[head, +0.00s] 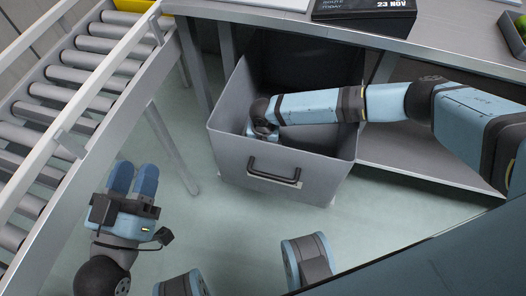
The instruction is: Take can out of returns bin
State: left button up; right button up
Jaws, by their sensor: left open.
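The returns bin appears to be the grey open bin (305,187) with a black handle on its front, standing on the floor under the counter. My right arm comes in from the right over the bin's rim. Its wrist is inside the bin, near the left wall, and the right gripper (263,133) is mostly hidden there; its jaws cannot be made out. No can shows in the head view; the bin's floor is largely hidden. My left gripper (134,178) is open and empty at the lower left, above the floor, apart from the bin and beside the roller conveyor.
A roller conveyor (85,75) with metal rails runs along the left, with a yellow edge at its far end. A grey counter (450,43) spans the back right and carries a black box (362,14). A dark container with green items (515,35) is at the far right. Floor is clear before the bin.

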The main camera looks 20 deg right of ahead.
jog(key=shift+f, duration=0.7)
pick_arm(q)
jog(key=shift+f, duration=0.55)
pick_arm(e)
jog(key=shift+c, duration=0.4)
jog(key=shift+r, duration=0.1)
jog(key=c, duration=1.1)
